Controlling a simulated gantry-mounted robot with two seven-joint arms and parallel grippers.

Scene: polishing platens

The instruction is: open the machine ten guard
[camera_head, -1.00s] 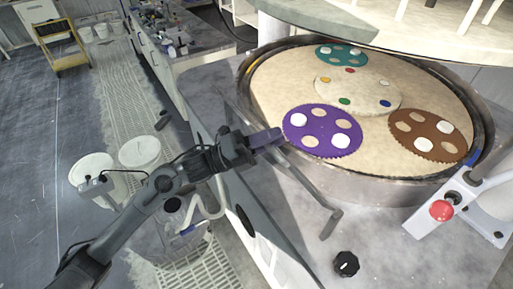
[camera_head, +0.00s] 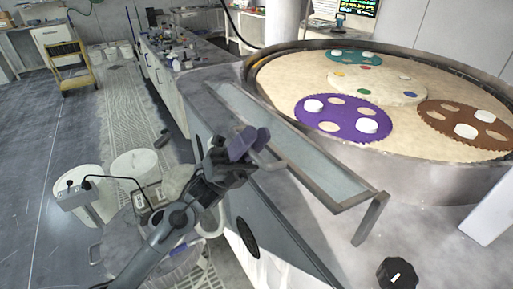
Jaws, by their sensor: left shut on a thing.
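The guard is a long framed, see-through panel (camera_head: 320,165) along the near left side of the round polishing machine (camera_head: 430,180). It leans outward, away from the platen, with its broad face showing. My left gripper (camera_head: 252,145) is at the guard's outer edge, shut on its handle (camera_head: 276,163). The fingers hide most of the handle. My right gripper is not in view.
The platen (camera_head: 290,95) carries purple (camera_head: 345,120), teal (camera_head: 353,57) and brown (camera_head: 445,116) toothed carriers holding white discs. A black knob (camera_head: 397,273) sits at the front. White buckets (camera_head: 135,165) stand on the floor at left. A cluttered bench (camera_head: 190,45) is behind.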

